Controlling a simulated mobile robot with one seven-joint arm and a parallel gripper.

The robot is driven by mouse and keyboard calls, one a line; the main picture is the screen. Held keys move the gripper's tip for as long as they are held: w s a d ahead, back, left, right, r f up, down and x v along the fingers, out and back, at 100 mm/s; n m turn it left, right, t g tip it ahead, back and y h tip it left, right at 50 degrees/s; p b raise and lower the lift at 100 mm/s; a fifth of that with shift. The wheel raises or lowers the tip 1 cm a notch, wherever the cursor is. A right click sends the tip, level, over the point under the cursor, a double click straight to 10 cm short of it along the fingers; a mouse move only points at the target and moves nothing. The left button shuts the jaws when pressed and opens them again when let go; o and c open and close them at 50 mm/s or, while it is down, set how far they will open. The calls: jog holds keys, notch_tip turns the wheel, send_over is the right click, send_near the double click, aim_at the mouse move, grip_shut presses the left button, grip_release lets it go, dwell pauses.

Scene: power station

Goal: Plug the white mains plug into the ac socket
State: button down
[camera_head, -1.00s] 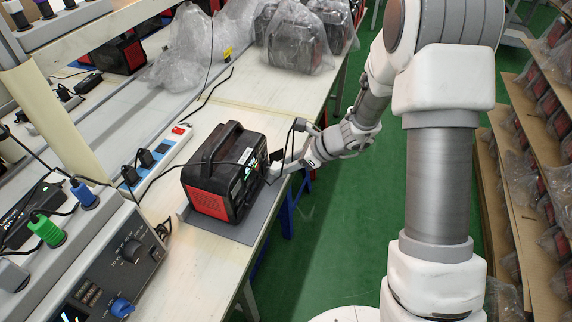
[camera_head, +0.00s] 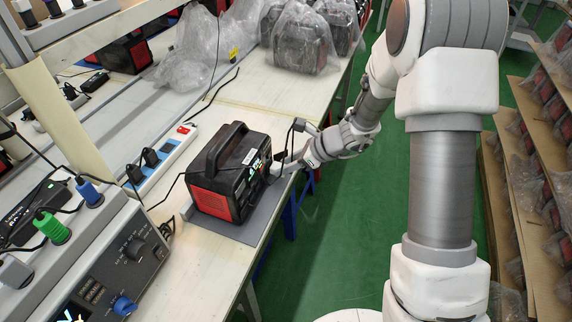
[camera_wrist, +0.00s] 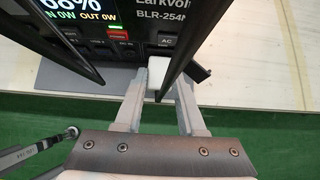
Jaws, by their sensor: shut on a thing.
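The power station (camera_head: 228,190), a black and red box with a handle, stands on a grey mat (camera_head: 248,228) at the bench edge. Its front faces my gripper. In the wrist view its lit display (camera_wrist: 78,12) and the AC label (camera_wrist: 166,41) show. My gripper (camera_wrist: 163,75) is shut on the white mains plug (camera_wrist: 159,66), close to the front panel just below the AC label. The socket face is hidden behind the plug, so I cannot tell whether its pins are inside. My gripper (camera_head: 284,168) also shows in the head view, where the plug is too small to make out.
A white and blue power strip (camera_head: 165,157) with black plugs lies behind the station. A grey instrument with knobs (camera_head: 110,270) stands at front left. Bagged units (camera_head: 300,38) sit farther along the bench. A dark flap (camera_wrist: 199,72) is right of the plug.

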jog(key=shift+a, duration=0.2)
jog(key=shift+c, duration=2.1)
grip_release()
jog(key=shift+w, duration=0.1)
jog(key=p+v, duration=0.3)
jog(key=v, duration=1.4)
jog(key=shift+d+p, duration=0.2)
jog(key=shift+p, duration=0.1)
jog(key=shift+r, duration=0.1)
